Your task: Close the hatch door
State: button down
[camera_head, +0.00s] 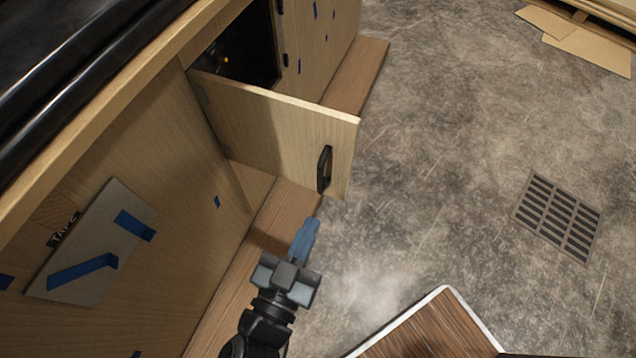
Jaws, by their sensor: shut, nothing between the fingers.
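The hatch door (280,135) is a light wooden panel with a black handle (324,169) near its free end. It stands open, swung out from the wooden console over the floor. The dark hatch opening (243,52) shows behind it, with a small orange light inside. My gripper (304,238) is shut and empty. It is below the door in the picture, on the side of the door that bears the handle, and looks apart from it. The door's hinge edge is at the console, at the left.
The console front (150,190) runs along the left, with a wooden ledge (262,222) at its base. A cardboard piece with blue tape (90,240) is on the front. Cardboard sheets (585,45) lie top right.

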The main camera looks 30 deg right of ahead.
aim_at(343, 156)
jog(key=x, duration=1.3)
jog(key=shift+w+d+f+p, duration=0.1)
jog(key=shift+d+p, duration=0.15)
jog(key=shift+p, duration=0.15)
